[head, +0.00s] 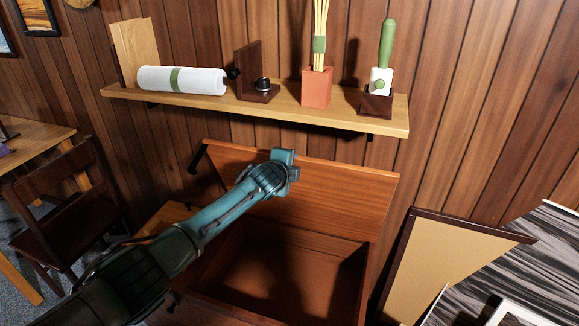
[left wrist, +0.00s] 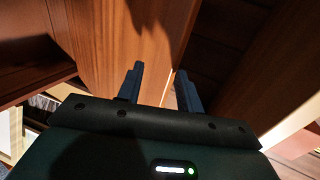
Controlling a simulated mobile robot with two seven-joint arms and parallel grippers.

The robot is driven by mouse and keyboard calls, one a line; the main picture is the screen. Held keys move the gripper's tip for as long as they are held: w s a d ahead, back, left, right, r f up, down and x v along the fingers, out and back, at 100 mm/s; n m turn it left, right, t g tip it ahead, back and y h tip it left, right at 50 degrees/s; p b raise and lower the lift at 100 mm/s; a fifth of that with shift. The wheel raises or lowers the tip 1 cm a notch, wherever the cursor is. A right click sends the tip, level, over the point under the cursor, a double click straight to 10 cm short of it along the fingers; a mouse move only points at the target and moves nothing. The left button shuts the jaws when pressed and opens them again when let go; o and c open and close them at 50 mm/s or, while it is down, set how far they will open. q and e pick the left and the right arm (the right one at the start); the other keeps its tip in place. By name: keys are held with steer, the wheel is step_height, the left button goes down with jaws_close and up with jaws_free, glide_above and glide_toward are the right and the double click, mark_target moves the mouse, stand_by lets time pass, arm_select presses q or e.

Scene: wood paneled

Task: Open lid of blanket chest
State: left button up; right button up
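The blanket chest (head: 362,285) is reddish-brown wood. Its lid (head: 345,182) is raised steeply, with its top edge below the wall shelf, and the chest's dark inside shows no objects. My left arm reaches across the chest from the lower left. Its gripper (head: 287,160) is at the lid's upper edge; the fingers are mostly hidden in the head view. In the left wrist view the two dark fingers (left wrist: 159,88) are apart, with the edge of a wood panel (left wrist: 110,45) between them. Whether they touch it I cannot tell. My right gripper is not in view.
A wall shelf (head: 330,119) hangs just above the lid, holding a white roll (head: 200,80), a dark bookend (head: 250,70), a reed pot (head: 316,87) and a green-handled item (head: 386,50). A dark chair (head: 65,205) stands left. A framed board (head: 440,260) leans right.

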arm_select(q)
steer(key=shift+s+a+r, duration=0.1)
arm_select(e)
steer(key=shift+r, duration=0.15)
arm_select(q)
steer(key=p+v, duration=0.2)
steer(key=v, duration=1.1)
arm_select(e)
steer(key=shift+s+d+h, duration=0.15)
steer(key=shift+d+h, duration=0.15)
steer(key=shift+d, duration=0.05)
